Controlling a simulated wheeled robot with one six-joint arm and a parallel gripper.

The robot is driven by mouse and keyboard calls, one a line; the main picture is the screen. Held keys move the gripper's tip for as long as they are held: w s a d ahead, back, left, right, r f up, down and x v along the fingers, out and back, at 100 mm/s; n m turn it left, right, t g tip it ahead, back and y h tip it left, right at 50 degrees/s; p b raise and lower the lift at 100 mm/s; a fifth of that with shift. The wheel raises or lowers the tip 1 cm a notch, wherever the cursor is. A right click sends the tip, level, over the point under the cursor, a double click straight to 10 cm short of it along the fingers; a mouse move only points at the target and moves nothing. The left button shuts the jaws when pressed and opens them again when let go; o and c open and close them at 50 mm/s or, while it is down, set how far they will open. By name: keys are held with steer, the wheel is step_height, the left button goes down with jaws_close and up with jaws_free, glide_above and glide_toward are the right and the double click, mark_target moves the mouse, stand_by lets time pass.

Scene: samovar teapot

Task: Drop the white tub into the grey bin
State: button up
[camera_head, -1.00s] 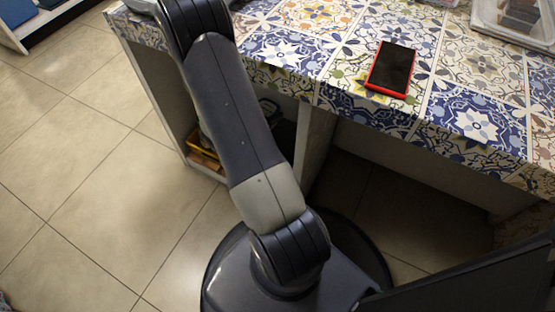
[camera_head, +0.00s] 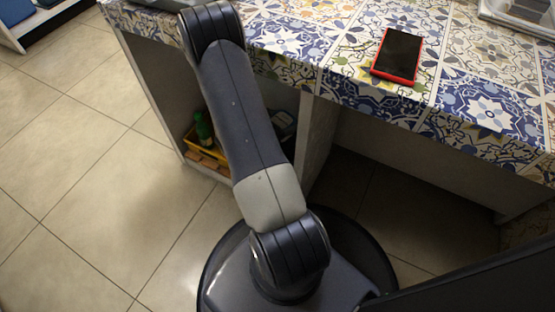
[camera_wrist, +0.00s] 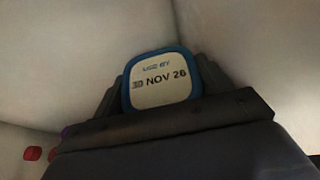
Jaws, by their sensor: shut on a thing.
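In the wrist view, my gripper (camera_wrist: 161,88) is shut on the white tub (camera_wrist: 158,94). The end of the tub facing the camera is off-white with a blue rim and bears a printed date, "NOV 26". The rest of the tub is hidden behind this end and the jaws. In the head view only my arm's links show, reaching up past the left part of the counter; the gripper and tub are out of that picture. The grey bin cannot be made out in either view.
A counter (camera_head: 465,75) with patterned tiles carries a red-edged phone (camera_head: 398,55) and a clear container (camera_head: 520,14). Below it, a shelf holds a yellow tray (camera_head: 212,150) and a green bottle (camera_head: 203,127). The tiled floor (camera_head: 80,190) at left is clear.

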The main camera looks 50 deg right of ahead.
steer(key=o, duration=1.2)
steer(key=shift+p+v, duration=1.75)
steer(key=shift+v, duration=3.65)
steer(key=b+x, duration=0.3)
steer(key=x, duration=0.8)
steer(key=shift+f+b, duration=0.15)
steer(key=shift+b, duration=0.25)
step_height(320, 180, up, 3)
steer(key=shift+a+r+p, duration=0.1)
steer(key=shift+p, duration=1)
steer(key=shift+r+p, duration=0.3)
steer(key=shift+r, duration=0.2)
